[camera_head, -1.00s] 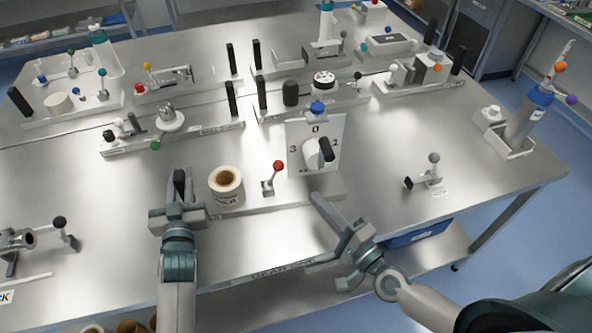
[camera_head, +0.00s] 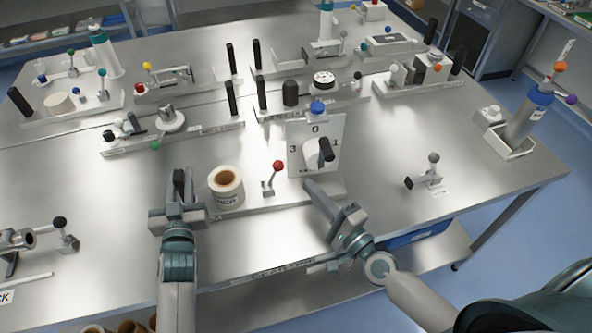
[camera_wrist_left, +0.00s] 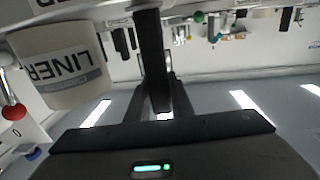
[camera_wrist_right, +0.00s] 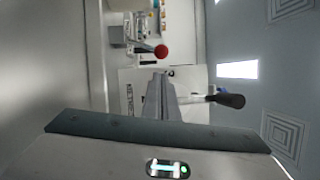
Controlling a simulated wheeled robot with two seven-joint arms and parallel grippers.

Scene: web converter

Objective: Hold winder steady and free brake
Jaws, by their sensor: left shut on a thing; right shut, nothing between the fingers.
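The winder unit has a white roll (camera_head: 227,187) with a brown core, lettered LINER in the left wrist view (camera_wrist_left: 65,72). My left gripper (camera_head: 180,190) is shut on a black upright handle (camera_wrist_left: 152,62) left of the roll. A red-balled lever (camera_head: 278,168) stands upright right of the roll; it also shows in the right wrist view (camera_wrist_right: 161,51). Right of it is a white dial plate (camera_head: 300,135) marked 0, 1 and 3, with a black-handled knob (camera_head: 326,150). My right gripper (camera_head: 310,185) is shut and empty, in front of the plate and apart from the red ball.
A grey-balled lever (camera_head: 434,160) stands on the table to the right. A black-balled fixture (camera_head: 60,222) is at the left. Several other units with upright black handles fill the back. Bare table lies between the plate and the right lever.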

